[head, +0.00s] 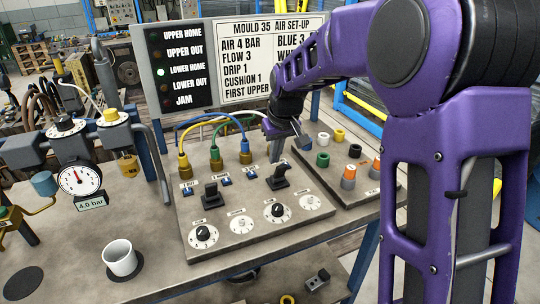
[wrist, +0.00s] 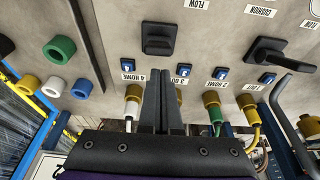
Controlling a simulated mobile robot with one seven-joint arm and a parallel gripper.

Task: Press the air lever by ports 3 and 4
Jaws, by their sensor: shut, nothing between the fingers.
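The black air lever by ports 3 and 4 (head: 279,178) stands on the grey panel, on the right of the two levers. In the wrist view this lever (wrist: 160,38) shows just beyond my fingertips, above the "4 HOME" label (wrist: 131,77). My gripper (head: 276,150) is shut and empty, pointing down at the port row behind the lever. In the wrist view its fingers (wrist: 163,82) lie together between ports 3 and 4 and partly hide port 3. I see no clear contact with the lever. The other lever (head: 211,195) is by ports 1 and 2.
Hoses rise from brass ports (head: 215,163) close to my fingers. Dials (head: 204,235) sit in front of the levers. Coloured fittings (head: 348,178) stand on the right plate. A sign board (head: 230,65) stands behind; its LOWER HOME lamp (head: 155,72) is lit. A white cup (head: 119,258) is at left.

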